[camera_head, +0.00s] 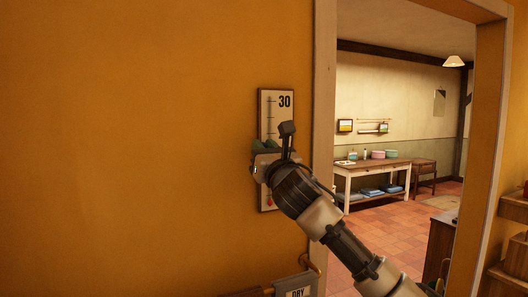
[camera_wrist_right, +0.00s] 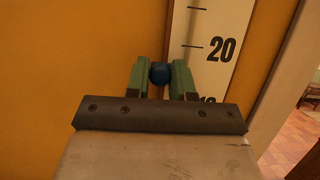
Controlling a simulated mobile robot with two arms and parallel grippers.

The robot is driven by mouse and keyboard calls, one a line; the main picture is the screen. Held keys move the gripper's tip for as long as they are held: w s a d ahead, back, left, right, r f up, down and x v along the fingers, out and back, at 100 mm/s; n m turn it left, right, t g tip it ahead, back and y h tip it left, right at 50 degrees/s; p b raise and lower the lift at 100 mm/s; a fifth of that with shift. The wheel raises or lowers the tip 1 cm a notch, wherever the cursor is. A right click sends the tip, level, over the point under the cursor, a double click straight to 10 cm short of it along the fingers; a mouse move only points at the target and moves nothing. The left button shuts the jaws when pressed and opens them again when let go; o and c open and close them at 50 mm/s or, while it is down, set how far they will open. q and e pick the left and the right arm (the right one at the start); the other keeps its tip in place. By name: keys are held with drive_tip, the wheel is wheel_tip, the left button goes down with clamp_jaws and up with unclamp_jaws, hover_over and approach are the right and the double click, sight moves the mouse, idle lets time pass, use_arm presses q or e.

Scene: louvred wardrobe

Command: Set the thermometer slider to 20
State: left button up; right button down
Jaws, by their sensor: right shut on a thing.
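The thermometer (camera_head: 287,120) is a tall pale board with a dark frame on the orange wall. Its "30" shows near the top and a red bulb at the bottom. In the right wrist view, the board (camera_wrist_right: 218,72) shows the "20" with its tick. My right gripper (camera_head: 265,145) is in front of the board's middle. In the wrist view its green fingers are shut on a dark blue round slider knob (camera_wrist_right: 160,73), which appears lower than the 20 tick. The number below is mostly covered by the gripper. The head view hides the knob. My left gripper is out of view.
A doorway frame (camera_head: 325,80) stands just right of the thermometer. Beyond it is a room with a white table (camera_head: 372,170). Wooden shelves (camera_head: 513,245) stand at the right edge.

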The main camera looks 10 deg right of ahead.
wheel_tip(320, 180, up, 3)
drive_tip(key=shift+f+p, duration=0.1)
drive_tip(key=shift+p, duration=0.6)
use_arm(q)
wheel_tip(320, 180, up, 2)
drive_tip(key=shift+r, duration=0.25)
use_arm(e)
drive_tip(key=shift+f, duration=0.1)
drive_tip(key=c, duration=1)
unclamp_jaws()
use_arm(q)
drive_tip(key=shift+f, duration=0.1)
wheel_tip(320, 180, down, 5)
drive_tip(key=b, duration=0.5)
use_arm(e)
drive_tip(key=v, duration=1.1)
drive_tip(key=shift+w, duration=0.1)
